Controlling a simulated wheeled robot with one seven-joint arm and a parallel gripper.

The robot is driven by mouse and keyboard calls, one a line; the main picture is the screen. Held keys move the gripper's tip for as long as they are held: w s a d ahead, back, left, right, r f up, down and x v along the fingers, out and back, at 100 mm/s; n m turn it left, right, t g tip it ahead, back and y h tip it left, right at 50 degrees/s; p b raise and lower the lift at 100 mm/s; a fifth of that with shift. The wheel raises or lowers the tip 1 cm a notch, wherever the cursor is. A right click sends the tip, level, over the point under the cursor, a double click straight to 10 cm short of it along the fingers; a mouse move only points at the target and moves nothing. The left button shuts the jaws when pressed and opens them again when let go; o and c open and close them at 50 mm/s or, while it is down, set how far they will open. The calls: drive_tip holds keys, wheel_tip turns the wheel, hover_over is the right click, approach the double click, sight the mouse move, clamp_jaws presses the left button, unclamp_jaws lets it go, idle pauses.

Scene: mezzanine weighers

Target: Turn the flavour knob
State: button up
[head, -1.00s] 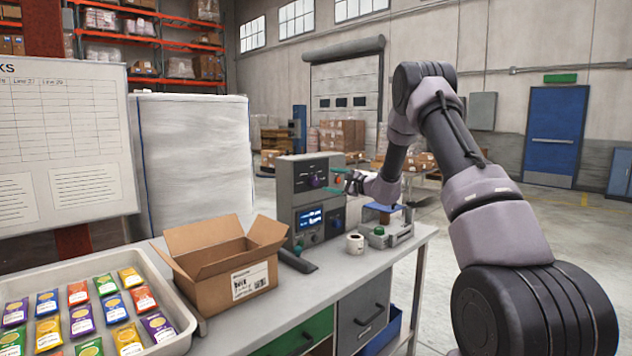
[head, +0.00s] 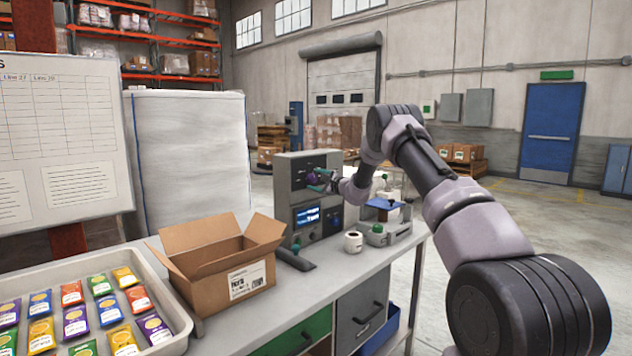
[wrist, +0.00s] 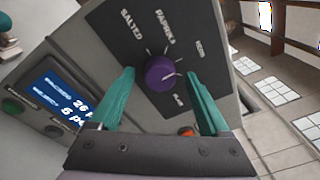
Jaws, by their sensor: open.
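The flavour knob (wrist: 166,73) is a round purple knob with a pale pointer line, on a dark panel with labels that include SALTED and PAPRIKA. In the wrist view its pointer aims to the right, slightly upward. My gripper (wrist: 160,82) is open, with one green fingertip on each side of the knob; I cannot tell whether either touches it. In the head view my gripper (head: 319,181) is at the upper front of the grey machine (head: 288,200), and its fingers partly cover the purple knob.
A lit blue display (wrist: 58,97) and a green button (wrist: 13,105) are beside the knob panel. On the bench are an open cardboard box (head: 215,262), a white roll (head: 353,241), a small device with a green knob (head: 377,228) and a tray of coloured packets (head: 170,318).

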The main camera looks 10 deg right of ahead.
drive_tip(key=shift+w+a, duration=0.1)
clamp_jaws()
drive_tip(key=shift+m, duration=0.3)
drive_tip(key=m, duration=0.4)
drive_tip(key=shift+m+g, duration=0.3)
drive_tip(key=shift+m, duration=1.5)
unclamp_jaws()
